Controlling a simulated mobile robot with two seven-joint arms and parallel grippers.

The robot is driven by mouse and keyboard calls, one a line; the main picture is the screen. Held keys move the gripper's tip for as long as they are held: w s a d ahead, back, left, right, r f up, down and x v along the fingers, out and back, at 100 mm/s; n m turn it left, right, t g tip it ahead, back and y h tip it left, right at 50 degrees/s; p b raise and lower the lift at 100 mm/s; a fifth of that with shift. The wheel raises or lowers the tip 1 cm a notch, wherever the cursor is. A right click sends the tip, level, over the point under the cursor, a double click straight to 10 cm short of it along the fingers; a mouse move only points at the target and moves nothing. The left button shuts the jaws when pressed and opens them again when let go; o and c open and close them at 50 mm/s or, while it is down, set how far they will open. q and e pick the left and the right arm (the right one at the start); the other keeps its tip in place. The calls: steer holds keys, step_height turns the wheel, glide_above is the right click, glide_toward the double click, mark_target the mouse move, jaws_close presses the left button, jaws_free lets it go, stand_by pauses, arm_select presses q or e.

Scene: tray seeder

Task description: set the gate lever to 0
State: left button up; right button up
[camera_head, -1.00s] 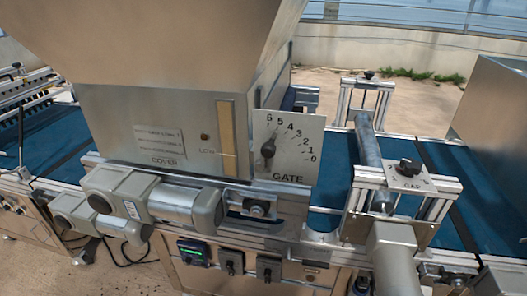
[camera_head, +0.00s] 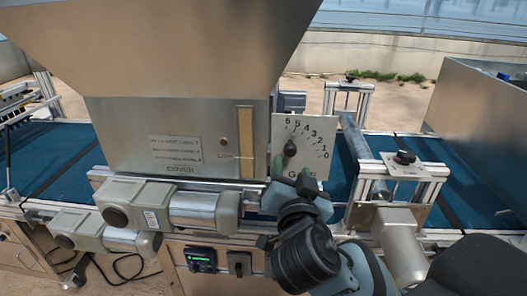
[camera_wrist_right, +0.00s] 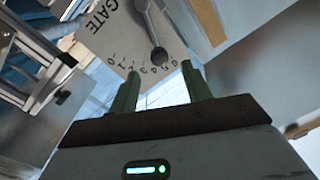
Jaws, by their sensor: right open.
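The gate plate (camera_head: 318,165) is a pale panel on the front of the hopper, with a scale from 0 to 6. The gate lever (camera_head: 290,148) has a dark knob and points toward the high end of the scale, around 5 or 6; the exact mark is unclear. My right gripper (camera_head: 292,180) is open in front of the plate's lower part, partly covering the GATE label. In the right wrist view the lever's knob (camera_wrist_right: 159,54) shows between and just beyond the fingertips (camera_wrist_right: 161,70), with nothing gripped. My left gripper is not in view.
Grey motors (camera_head: 170,205) stand out at the left below the hopper (camera_head: 170,110). A roller bracket with a black knob (camera_head: 404,157) stands to the right over the blue belt (camera_head: 465,190). A control box with a green display (camera_head: 201,259) is below.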

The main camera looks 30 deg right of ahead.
mark_target(291, 153)
steer(key=shift+d+r, duration=0.1)
steer(key=shift+w+d, duration=0.3)
steer(key=shift+w, duration=0.05)
steer(key=x, duration=0.7)
steer(key=shift+a, duration=0.1)
jaws_close()
